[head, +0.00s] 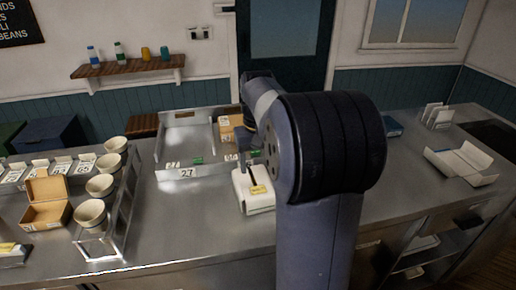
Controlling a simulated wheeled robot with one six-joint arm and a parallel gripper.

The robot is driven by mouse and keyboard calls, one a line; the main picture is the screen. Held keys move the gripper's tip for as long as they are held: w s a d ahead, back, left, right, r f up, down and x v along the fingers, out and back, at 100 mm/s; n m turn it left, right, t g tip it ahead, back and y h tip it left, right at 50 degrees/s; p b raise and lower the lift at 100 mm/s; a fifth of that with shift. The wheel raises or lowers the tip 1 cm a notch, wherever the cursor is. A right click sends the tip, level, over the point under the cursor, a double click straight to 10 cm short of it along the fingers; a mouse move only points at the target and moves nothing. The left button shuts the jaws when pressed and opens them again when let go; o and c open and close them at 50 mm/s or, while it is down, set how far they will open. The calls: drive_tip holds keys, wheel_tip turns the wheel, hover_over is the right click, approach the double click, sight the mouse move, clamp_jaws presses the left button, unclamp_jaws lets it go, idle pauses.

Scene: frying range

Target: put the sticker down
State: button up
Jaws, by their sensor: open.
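My gripper (244,165) points down just above a white box-like device (254,202) on the steel counter. It is small and partly hidden by my arm, and its jaws are open. A small yellow label (259,189) shows on the front of the device; I cannot tell if this is the sticker. No other sticker can be made out near the jaws. Whether the gripper touches the device is unclear.
A metal tray (172,146) marked 27 stands behind the device, with a cardboard box (228,127) in it. A wire rack (122,205) with several bowls and an open brown box (47,201) are left. An open white carton (461,163) lies right. The front counter is clear.

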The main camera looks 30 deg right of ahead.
wheel_tip(320, 180, up, 5)
hover_over(258, 190)
idle(0.5)
wheel_tip(258, 190, down, 13)
drive_tip(key=shift+r, duration=0.5)
idle(0.3)
